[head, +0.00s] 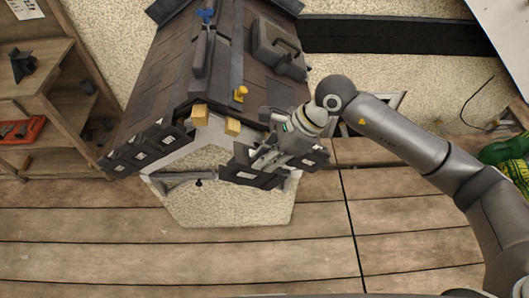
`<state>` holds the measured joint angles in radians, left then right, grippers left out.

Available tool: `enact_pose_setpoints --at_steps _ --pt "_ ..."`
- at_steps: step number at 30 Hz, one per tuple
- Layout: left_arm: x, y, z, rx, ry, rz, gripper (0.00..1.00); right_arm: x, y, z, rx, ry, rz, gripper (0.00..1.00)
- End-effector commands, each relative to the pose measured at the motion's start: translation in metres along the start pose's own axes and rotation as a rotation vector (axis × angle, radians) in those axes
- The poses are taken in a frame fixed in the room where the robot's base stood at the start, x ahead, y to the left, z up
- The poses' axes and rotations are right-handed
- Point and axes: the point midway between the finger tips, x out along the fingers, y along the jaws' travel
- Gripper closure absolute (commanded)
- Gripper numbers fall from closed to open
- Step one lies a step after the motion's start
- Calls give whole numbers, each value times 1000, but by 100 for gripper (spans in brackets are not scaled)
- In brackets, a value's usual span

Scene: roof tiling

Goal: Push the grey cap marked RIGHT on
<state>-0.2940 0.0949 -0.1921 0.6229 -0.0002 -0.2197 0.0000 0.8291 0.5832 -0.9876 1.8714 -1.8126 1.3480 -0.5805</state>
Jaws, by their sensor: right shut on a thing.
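A small model house stands in the middle of the head view, with brown tiles on its roof (167,84). My right gripper (262,158) is at the roof's lower right edge, shut on a dark grey stepped cap (240,168) with small white labels. The label lettering is too small to read. The cap lies along the right gable edge, and the gripper hides part of it. I cannot tell whether it is fully seated. A similar dark stepped cap (140,150) sits along the left gable edge. My left gripper is not in view.
Yellow wooden beam ends (200,115) and a yellow peg (240,93) stick out near the ridge. A grey case (278,48) rests on the right roof slope. A shelf (45,80) stands at left. Green items (510,155) are at far right. The front planks (200,255) are clear.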

Motion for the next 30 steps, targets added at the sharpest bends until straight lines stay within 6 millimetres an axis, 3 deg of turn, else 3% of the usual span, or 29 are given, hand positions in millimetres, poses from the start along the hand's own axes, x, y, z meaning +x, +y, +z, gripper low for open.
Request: enact_pose_setpoints --at_steps 11,30 --pt "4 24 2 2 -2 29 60 6 -15 7 41 -20 -28 100" --pt "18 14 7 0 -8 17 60 26 -61 7 39 -19 -29 100"
